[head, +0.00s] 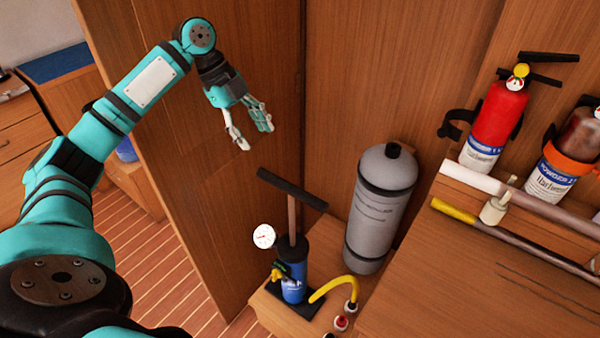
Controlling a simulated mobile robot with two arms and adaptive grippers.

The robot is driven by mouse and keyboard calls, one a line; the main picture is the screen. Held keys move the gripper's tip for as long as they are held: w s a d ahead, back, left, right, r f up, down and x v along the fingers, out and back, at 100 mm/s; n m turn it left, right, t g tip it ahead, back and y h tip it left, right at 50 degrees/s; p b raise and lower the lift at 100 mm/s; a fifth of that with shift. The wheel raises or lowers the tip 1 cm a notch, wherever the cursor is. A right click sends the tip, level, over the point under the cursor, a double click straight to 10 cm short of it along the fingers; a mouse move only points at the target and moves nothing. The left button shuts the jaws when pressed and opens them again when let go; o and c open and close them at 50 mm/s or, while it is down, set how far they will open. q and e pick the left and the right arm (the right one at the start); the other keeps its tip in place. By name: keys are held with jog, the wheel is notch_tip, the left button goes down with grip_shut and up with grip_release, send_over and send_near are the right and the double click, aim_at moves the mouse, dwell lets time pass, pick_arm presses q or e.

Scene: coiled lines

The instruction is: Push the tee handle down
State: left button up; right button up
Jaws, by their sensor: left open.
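The black tee handle (292,188) tops a thin brown rod (291,218) that stands out of a blue hand pump (292,284). The rod is raised well above the pump body. A round white gauge (263,236) sits at the pump's left, and a yellow hose (333,287) curves off to its right. My left gripper (253,137) is open and empty. In the picture it is above and to the left of the tee handle, apart from it, with its fingers pointing down. My right gripper is not in view.
A grey cylinder (381,205) stands right of the pump on the wooden ledge. A red extinguisher (495,125) and another extinguisher (565,165) are at the right, above pipes (490,185). A wooden panel (195,170) rises behind and left of the pump.

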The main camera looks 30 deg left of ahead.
aim_at(283, 182)
pick_arm(q)
jog(key=p+x, duration=0.1)
jog(key=x, duration=0.4)
jog(key=p+x, duration=0.1)
jog(key=x, duration=0.4)
jog(key=p+x, duration=0.1)
jog(key=x, duration=0.4)
jog(key=shift+s+d+f, duration=0.2)
jog(key=shift+s+f, duration=0.05)
jog(key=shift+f, duration=0.05)
jog(key=shift+w+d+f, duration=0.1)
jog(key=shift+d+f, duration=0.05)
jog(key=shift+f, duration=0.3)
grip_shut()
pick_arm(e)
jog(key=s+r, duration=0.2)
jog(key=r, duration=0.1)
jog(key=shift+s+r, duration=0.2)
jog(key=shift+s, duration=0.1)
